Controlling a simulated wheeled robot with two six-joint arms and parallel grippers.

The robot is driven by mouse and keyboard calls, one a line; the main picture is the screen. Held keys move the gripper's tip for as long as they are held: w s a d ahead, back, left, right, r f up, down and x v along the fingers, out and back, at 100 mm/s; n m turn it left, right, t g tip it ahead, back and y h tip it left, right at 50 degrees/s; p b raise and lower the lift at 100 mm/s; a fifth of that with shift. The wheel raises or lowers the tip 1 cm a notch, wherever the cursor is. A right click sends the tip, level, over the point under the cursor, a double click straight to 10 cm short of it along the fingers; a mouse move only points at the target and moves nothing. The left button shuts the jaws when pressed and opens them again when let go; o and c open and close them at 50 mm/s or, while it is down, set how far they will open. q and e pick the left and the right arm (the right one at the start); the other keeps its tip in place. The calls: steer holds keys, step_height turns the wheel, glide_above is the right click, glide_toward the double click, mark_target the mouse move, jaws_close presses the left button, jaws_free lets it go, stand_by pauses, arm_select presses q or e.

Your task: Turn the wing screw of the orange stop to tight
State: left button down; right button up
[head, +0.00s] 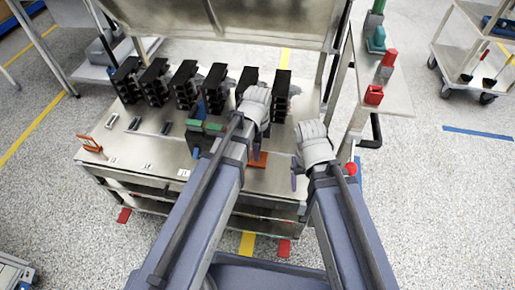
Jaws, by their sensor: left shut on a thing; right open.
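The orange stop (259,161) lies on the bench top near its front edge, right of centre, partly hidden by my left arm. My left gripper (256,151) points down over the orange stop, its fingers shut at the stop's upper side. The wing screw is hidden behind the fingers and too small to make out, so its angle cannot be told. My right gripper (294,178) is open and empty, to the right of the stop near the bench's front right corner.
A row of several black breakers (186,85) stands along the back of the metal bench (150,155). A green-topped block (205,127) is left of my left arm. An orange-handled item (89,144) sits at the front left. A side table (398,95) holds red and green items.

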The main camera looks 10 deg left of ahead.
stand_by(0.4)
arm_select(q)
steer(key=shift+c, duration=1.4)
jaws_free()
step_height(320, 180, up, 8)
steer(key=p, duration=0.8)
steer(key=shift+f, duration=0.1)
arm_select(e)
step_height(320, 180, up, 8)
steer(key=shift+f, duration=0.1)
